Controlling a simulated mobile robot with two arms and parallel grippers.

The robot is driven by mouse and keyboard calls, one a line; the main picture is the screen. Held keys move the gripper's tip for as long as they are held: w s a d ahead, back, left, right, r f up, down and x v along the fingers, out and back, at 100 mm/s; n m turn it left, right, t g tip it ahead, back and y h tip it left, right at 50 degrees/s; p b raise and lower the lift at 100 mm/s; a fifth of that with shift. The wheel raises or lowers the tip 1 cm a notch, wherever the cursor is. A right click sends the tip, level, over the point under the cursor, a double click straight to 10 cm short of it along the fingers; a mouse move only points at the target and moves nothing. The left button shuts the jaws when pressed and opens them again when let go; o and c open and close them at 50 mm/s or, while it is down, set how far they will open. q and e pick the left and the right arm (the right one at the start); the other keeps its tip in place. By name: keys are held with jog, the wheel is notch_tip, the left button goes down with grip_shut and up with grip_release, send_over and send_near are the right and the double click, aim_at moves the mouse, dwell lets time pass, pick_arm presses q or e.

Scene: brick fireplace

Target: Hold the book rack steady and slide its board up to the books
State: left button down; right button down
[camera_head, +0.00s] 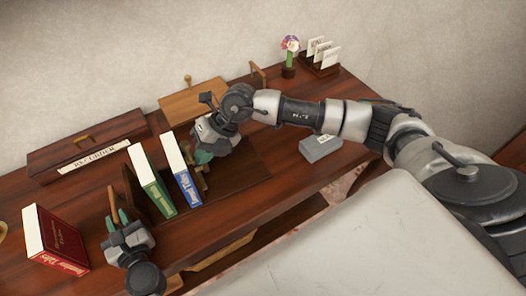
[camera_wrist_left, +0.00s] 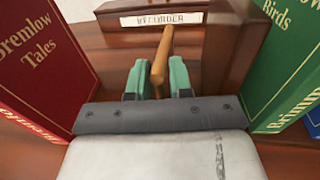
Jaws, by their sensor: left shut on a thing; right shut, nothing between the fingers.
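The dark wooden book rack (camera_head: 240,172) lies on the desk, with an upright end panel left of the books. A green book (camera_head: 159,196) and a blue book (camera_head: 188,186) stand on it, leaning slightly. My left gripper (camera_head: 118,222) is shut on a light wooden bar at the rack's left end; in the left wrist view the bar (camera_wrist_left: 161,55) sits between the green-tipped fingers (camera_wrist_left: 156,80). My right gripper (camera_head: 204,157) is shut and empty just right of the blue book. Beside it a wooden piece (camera_head: 200,180), apparently the sliding board, is mostly hidden.
A red book (camera_head: 58,240) stands at the desk's left, also close left of my gripper in the wrist view (camera_wrist_left: 40,60). A box labelled Recorder (camera_head: 88,146) is behind the rack. A grey box (camera_head: 321,147), a flower pot (camera_head: 289,72) and a letter holder (camera_head: 320,62) stand right.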

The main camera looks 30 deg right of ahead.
aim_at(191, 158)
pick_arm(q)
jog(key=shift+d, duration=0.1)
pick_arm(e)
jog(key=shift+a, duration=1.6)
jog(key=shift+w+a, duration=0.2)
jog(key=shift+a, duration=1.9)
jog(key=shift+r, duration=0.1)
jog(key=shift+v, duration=2.5)
